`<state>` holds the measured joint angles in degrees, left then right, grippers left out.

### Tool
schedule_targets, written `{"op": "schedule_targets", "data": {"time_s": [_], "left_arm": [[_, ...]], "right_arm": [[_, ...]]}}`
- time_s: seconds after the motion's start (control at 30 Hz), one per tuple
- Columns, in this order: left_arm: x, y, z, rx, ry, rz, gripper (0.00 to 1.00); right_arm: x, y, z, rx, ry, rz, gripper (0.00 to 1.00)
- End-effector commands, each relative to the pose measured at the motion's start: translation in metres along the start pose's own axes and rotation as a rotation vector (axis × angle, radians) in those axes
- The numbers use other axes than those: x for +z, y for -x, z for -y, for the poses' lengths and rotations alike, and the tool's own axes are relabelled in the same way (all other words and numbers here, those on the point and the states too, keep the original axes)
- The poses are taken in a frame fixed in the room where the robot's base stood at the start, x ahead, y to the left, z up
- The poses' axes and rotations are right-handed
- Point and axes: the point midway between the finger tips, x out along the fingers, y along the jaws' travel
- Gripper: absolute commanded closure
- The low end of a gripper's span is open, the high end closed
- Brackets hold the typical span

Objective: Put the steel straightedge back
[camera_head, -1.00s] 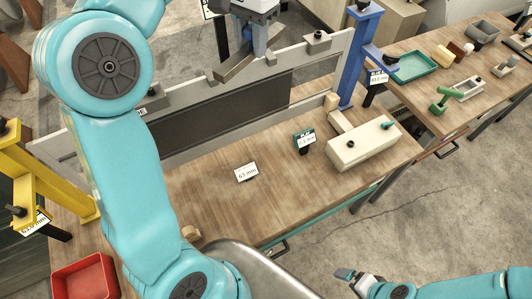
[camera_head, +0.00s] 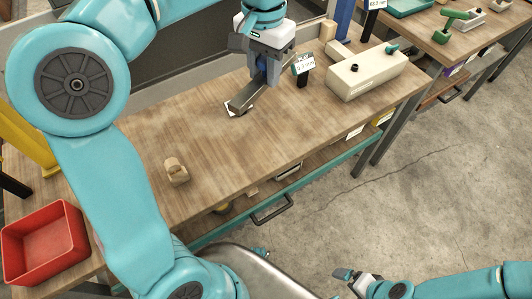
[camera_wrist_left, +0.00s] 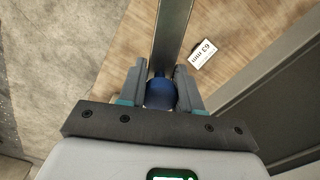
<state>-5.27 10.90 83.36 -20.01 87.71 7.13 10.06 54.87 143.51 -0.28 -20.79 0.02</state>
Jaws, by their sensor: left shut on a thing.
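The steel straightedge (camera_head: 244,100), a flat grey bar, is in my left gripper (camera_head: 264,78) above the wooden workbench (camera_head: 215,150). In the left wrist view the bar (camera_wrist_left: 172,38) runs up from between the fingers of my left gripper (camera_wrist_left: 161,84). A blue rounded part (camera_wrist_left: 160,94) sits between those fingers. The bar's far end overlaps a white label in the head view; the label reads 63 mm in the left wrist view (camera_wrist_left: 203,54). I cannot tell whether the bar touches the bench. My right gripper (camera_head: 350,278) is low, off the bench, its jaws unclear.
A small stand with a label (camera_head: 303,66) is close right of my left gripper. A cream box (camera_head: 366,74) with a black knob is farther right. A small wooden block (camera_head: 176,171) and a red bin (camera_head: 45,244) are at left. The bench front middle is clear.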

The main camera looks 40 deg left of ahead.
Motion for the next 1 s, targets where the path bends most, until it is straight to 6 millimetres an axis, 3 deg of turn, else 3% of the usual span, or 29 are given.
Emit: {"op": "schedule_targets", "data": {"time_s": [0.17, 0.6, 0.83, 1.0], "left_arm": [[-0.002, -0.025, -0.001, 0.0, -0.005, 0.002, 1.0], [0.001, -0.144, -0.003, 0.0, -0.007, 0.002, 1.0], [0.003, -0.168, -0.004, 0.001, -0.006, 0.001, 1.0], [0.003, -0.197, -0.004, 0.0, -0.007, 0.002, 1.0]], "right_arm": [[-0.001, -0.014, -0.005, 0.0, 0.0, 0.0, 0.0], [-0.001, -0.046, -0.017, 0.0, 0.0, 0.0, 0.0], [-0.001, -0.05, -0.018, 0.0, 0.0, 0.0, 0.0], [-0.001, -0.058, -0.021, 0.0, 0.0, 0.0, 0.0]]}}
